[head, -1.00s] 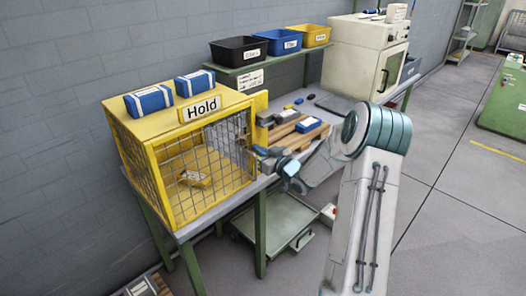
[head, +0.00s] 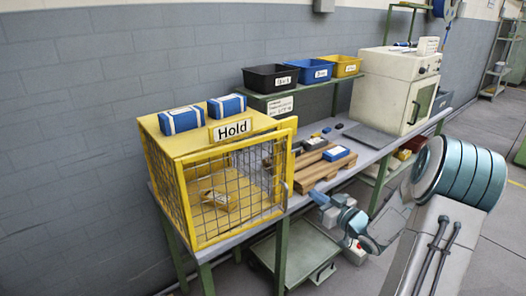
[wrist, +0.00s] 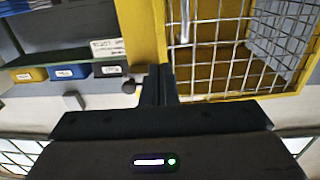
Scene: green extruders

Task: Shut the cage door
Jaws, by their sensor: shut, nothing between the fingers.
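The yellow cage (head: 190,143) with a "Hold" sign stands on the left end of the bench. Its mesh door (head: 240,183) covers the front, with its free edge at the right close to the yellow post; whether a thin gap is left there, I cannot tell. In the wrist view the door's mesh (wrist: 225,70) fills the right side, with a silver handle (wrist: 185,20) beside the yellow post (wrist: 143,35). My gripper (head: 318,196) is shut and empty, right of the door and apart from it. Its dark fingers (wrist: 160,85) show before the post.
Two blue-and-white boxes (head: 184,119) lie on the cage; a yellow item (head: 217,198) lies inside. A pallet (head: 312,170) sits right of the cage. Black (head: 272,78), blue and yellow bins stand on a shelf. A white oven-like machine (head: 393,88) stands farther back. A cart (head: 298,260) is under the bench.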

